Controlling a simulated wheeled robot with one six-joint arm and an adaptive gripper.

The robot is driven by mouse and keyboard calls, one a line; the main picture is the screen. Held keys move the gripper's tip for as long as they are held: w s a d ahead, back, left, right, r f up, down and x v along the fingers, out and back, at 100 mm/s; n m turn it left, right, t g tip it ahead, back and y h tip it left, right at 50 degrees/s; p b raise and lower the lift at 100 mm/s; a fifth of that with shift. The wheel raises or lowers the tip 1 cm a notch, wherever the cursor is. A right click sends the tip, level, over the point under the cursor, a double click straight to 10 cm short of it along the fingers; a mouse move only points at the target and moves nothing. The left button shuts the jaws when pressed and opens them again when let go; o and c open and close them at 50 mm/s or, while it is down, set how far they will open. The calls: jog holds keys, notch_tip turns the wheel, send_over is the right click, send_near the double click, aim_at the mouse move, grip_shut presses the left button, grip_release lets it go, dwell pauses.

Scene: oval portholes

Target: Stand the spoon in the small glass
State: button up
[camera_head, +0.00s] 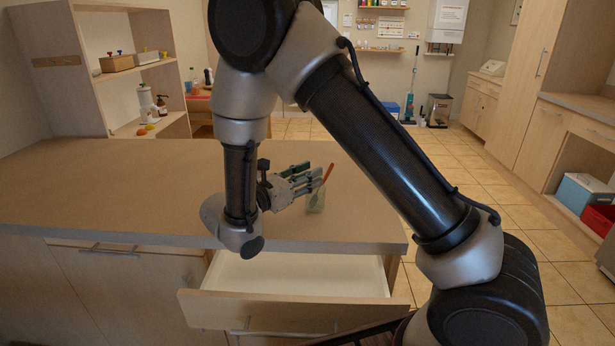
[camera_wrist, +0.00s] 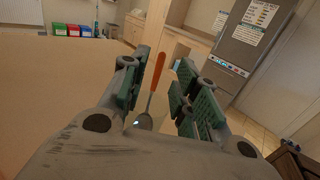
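The small glass (camera_head: 317,201) stands on the counter near its front edge, just beyond my fingertips. It is clear and hard to make out. The spoon's orange handle (camera_head: 328,174) rises above the glass and leans to the right. In the wrist view, the spoon (camera_wrist: 157,72) shows with its handle up and its metal bowl low; it appears to stand tilted in the glass, whose outline I cannot make out there. My gripper (camera_head: 312,178) is open beside the handle. In the wrist view, its green-padded fingers (camera_wrist: 163,85) are spread, with a gap around the spoon.
An open, empty-looking drawer (camera_head: 300,275) juts out below the counter (camera_head: 120,195). The counter is clear to the left of my arm. A shelf unit (camera_head: 130,72) stands at the back left. Tiled floor (camera_head: 470,165) lies beyond the counter to the right.

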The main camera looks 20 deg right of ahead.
jog(key=v, duration=1.2)
dwell(0.4)
